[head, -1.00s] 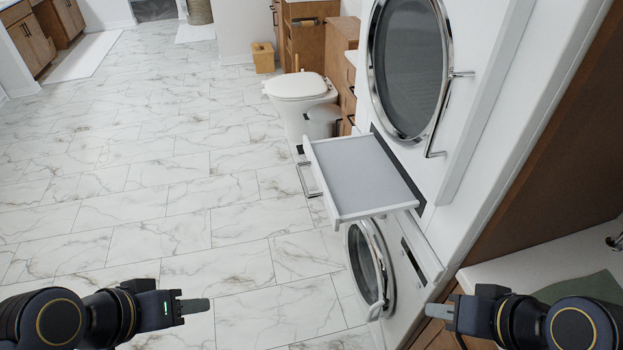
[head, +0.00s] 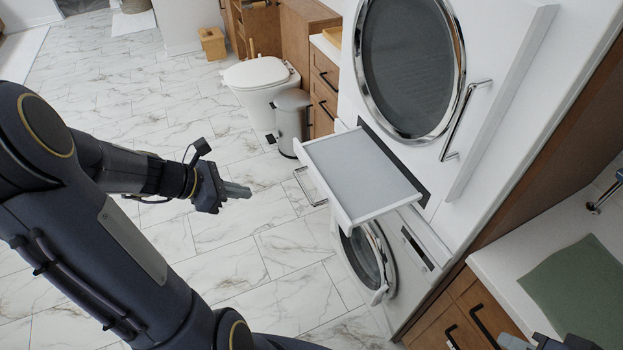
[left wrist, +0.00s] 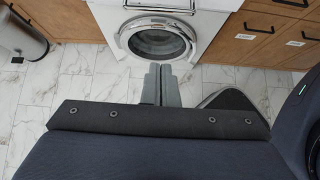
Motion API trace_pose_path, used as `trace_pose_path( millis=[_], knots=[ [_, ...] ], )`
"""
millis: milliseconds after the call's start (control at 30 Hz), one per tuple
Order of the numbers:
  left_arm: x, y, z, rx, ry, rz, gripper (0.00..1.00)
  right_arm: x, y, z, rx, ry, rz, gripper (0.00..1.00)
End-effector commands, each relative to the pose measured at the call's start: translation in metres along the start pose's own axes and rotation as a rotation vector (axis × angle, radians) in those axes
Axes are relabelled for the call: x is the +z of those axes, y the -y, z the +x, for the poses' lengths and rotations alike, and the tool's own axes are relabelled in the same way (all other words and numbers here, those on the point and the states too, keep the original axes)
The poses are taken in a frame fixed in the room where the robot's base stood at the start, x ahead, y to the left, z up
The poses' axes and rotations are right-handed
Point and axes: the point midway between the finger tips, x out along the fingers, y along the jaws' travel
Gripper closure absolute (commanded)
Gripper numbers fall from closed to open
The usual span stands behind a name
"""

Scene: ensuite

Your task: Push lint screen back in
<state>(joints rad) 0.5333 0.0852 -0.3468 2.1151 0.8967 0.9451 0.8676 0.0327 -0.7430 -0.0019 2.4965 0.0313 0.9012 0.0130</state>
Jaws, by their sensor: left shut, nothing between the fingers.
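The lint screen (head: 362,172) is a flat grey panel in a white frame. It sticks out, drawer-like, from a dark slot between the upper and lower round doors of the white stacked machine. A metal handle (head: 308,187) shows at its front edge. My left gripper (head: 238,191) is shut and empty, in front of the screen and to its left, apart from it. In the left wrist view the closed fingers (left wrist: 160,85) point toward the lower round door (left wrist: 158,40). At the bottom right of the head view, only a small part of my right gripper (head: 545,343) shows.
The upper round door (head: 410,65) is shut, with a metal handle. A grey bin (head: 292,118) and a toilet (head: 262,85) stand behind the screen. A counter with a green cloth (head: 580,290) is at right. The marble floor at left is open.

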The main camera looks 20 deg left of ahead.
Motion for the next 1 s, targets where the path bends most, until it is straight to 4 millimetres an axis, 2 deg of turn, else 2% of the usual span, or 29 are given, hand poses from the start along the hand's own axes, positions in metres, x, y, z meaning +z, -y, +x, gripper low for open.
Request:
trace_pose_path(
  millis=[133,267,600,800,1000],
  knots=[
    [-0.004,-0.004,0.008,0.007,0.002,-0.035,1.0,0.0,0.0,0.0,0.0,0.0,0.0,0.75],
    [-0.004,-0.002,0.029,0.001,0.001,-0.033,1.0,0.001,-0.001,0.001,0.0,0.0,0.0,0.75],
    [-0.004,-0.002,0.101,0.001,0.0,-0.03,1.0,0.003,-0.003,0.006,0.0,0.0,0.0,0.75],
    [0.021,-0.004,0.117,0.004,0.002,-0.025,1.0,-0.002,0.002,-0.003,0.0,0.0,0.0,0.75],
    [0.028,-0.004,0.125,0.005,0.001,-0.027,1.0,-0.003,0.002,-0.005,0.0,0.0,0.0,0.75]
  ],
)
